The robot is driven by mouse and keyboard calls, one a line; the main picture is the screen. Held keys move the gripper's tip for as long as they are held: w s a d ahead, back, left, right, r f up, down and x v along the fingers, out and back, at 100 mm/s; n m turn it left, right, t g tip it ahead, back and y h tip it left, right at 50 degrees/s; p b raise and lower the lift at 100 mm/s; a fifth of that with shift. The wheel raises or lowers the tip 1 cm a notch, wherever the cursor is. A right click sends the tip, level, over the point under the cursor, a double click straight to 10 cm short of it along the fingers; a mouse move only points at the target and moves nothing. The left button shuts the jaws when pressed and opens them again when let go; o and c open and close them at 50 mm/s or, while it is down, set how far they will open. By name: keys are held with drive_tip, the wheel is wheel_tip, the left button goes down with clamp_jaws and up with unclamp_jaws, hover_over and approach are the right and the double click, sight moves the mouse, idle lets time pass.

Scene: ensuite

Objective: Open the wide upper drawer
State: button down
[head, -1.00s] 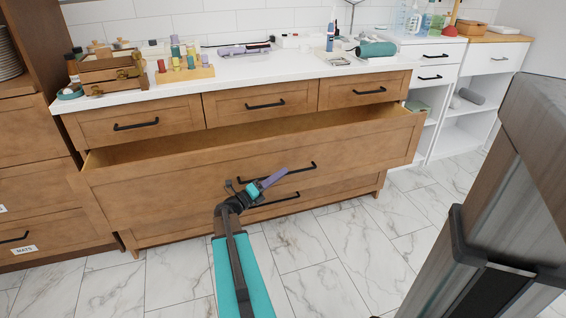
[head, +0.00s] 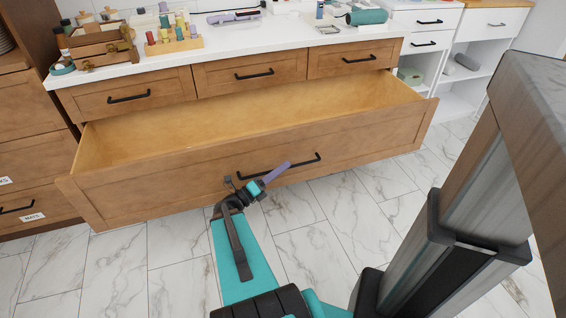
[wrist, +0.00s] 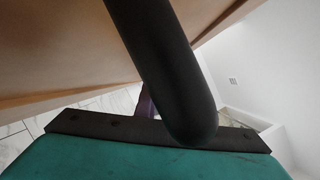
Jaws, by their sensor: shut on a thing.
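The wide upper drawer (head: 160,190) is pulled far out of the wooden dresser, below the row of three small drawers. Its inside (head: 240,120) shows pale wood and looks empty. Its long black bar handle (head: 305,162) runs across the front. My gripper (head: 240,183) is at the left part of this handle and is shut on it. In the wrist view the dark bar (wrist: 165,70) fills the middle, close to the teal and black gripper parts, with the wooden front (wrist: 60,50) behind. The exact finger contact is hidden.
Small drawers (head: 130,95) above are closed. The white counter (head: 285,45) holds bottles, a crate and a teal roll (head: 367,17). A white shelf unit (head: 455,95) stands at right. Marble-tiled floor (head: 330,230) in front is clear. A tall wooden cabinet (head: 25,120) stands at left.

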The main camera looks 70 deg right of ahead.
drive_tip(key=shift+w+a, duration=0.1)
idle(0.3)
drive_tip(key=c, duration=2.1)
unclamp_jaws()
drive_tip(key=shift+f, duration=0.1)
drive_tip(key=shift+a, duration=0.1)
drive_tip(key=shift+p+v, duration=1.05)
drive_tip(key=shift+v, duration=5.7)
drive_tip(key=shift+a, duration=0.15)
